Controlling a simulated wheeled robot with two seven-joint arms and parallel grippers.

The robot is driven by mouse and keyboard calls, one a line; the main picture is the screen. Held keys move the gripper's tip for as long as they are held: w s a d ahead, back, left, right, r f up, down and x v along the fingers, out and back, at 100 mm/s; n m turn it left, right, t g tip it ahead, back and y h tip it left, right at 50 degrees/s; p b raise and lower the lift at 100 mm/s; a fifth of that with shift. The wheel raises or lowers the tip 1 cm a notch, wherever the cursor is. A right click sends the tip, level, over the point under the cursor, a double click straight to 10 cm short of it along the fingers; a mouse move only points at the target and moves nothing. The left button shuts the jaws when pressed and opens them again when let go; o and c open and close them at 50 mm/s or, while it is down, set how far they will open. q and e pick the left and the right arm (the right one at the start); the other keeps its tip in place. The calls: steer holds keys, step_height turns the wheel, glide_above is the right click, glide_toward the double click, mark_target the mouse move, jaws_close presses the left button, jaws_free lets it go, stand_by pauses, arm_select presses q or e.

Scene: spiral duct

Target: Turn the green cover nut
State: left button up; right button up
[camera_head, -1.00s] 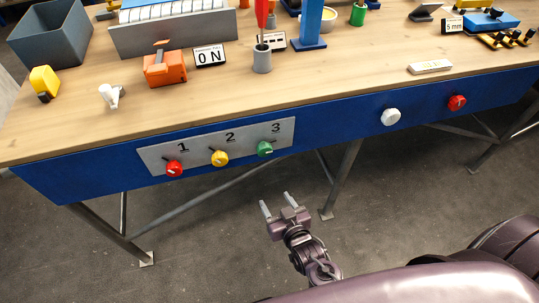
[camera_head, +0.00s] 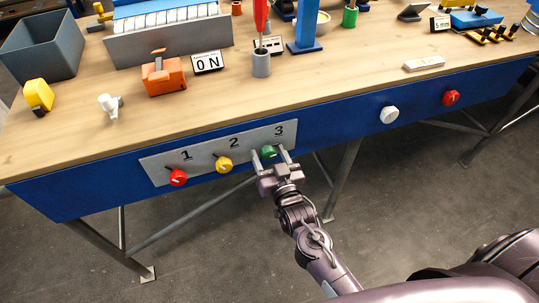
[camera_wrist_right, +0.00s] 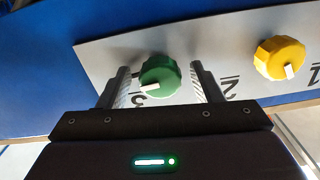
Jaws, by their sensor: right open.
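The green cover nut (camera_head: 268,152) sits under the number 3 on a grey plate (camera_head: 205,155) on the blue front of the bench. My right gripper (camera_head: 270,159) is open at the nut, one finger on each side of it. In the right wrist view the green nut (camera_wrist_right: 159,76) lies between the two fingers of the gripper (camera_wrist_right: 160,85), with its white mark facing the lower left. A gap shows on each side of the nut; whether the fingertips touch the plate cannot be told. My left gripper is not in view.
A yellow knob (camera_head: 224,165) under 2 and a red knob (camera_head: 178,177) under 1 sit left of the nut. A white knob (camera_head: 389,114) and another red knob (camera_head: 451,97) are farther right. The bench top (camera_head: 330,85) holds tools and boxes above.

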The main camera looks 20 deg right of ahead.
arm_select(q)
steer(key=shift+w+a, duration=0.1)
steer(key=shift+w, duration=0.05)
arm_select(e)
steer(key=shift+c, duration=0.9)
steer(key=c, duration=0.8)
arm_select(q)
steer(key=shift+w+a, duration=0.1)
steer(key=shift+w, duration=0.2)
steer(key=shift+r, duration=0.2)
